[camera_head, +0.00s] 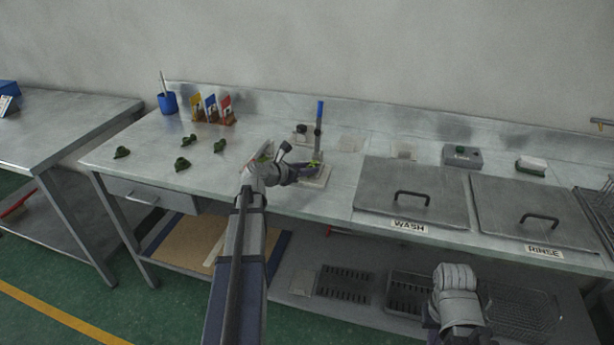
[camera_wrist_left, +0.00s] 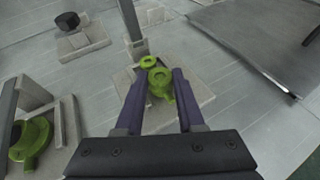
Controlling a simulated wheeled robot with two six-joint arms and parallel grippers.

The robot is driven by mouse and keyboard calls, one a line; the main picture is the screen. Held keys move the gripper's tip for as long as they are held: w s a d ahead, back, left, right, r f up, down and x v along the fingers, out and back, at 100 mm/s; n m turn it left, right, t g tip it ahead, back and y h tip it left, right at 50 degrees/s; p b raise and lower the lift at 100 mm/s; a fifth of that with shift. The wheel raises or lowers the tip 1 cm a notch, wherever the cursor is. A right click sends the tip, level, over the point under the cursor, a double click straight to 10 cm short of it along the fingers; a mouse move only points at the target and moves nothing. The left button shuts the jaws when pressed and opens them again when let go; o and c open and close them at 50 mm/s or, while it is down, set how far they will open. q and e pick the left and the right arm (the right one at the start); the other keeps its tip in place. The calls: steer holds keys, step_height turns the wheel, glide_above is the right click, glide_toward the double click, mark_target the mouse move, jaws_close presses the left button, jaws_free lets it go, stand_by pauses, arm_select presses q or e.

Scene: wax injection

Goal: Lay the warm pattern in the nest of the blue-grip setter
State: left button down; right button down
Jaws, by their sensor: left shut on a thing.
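The blue-grip setter stands on the bench, its blue grip (camera_head: 320,110) on top of an upright post. Its pale base (camera_head: 318,183) also shows in the left wrist view (camera_wrist_left: 190,106). My left gripper (camera_head: 316,167) is low over this base and shut on a green pattern (camera_wrist_left: 161,84). The pattern lies between the fingertips, close to the post's foot. The nest is covered by the pattern, and I cannot tell whether the pattern touches it. My right gripper's wrist shows at lower right in the head view; its fingers are hidden.
Another green piece (camera_wrist_left: 30,140) sits in a grey block left of the gripper. A block with a black knob (camera_head: 301,129) stands behind. Several dark green pieces (camera_head: 182,164) lie on the bench at left. The lidded wash (camera_head: 380,196) and rinse (camera_head: 500,205) tanks are at right.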

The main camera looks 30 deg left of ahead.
arm_select(q)
steer(key=shift+f, duration=0.2)
steer(key=c, duration=1)
jaws_free()
steer(key=shift+f, duration=0.1)
steer(key=o, duration=0.5)
steer(key=shift+r, duration=0.25)
steer(key=p+v, duration=0.4)
steer(key=v, duration=0.6)
steer(key=shift+s+r, duration=0.2)
steer(key=shift+s, duration=0.05)
steer(key=shift+s+a+r+p, duration=0.2)
steer(key=shift+s+p, duration=0.25)
steer(key=shift+s, duration=0.25)
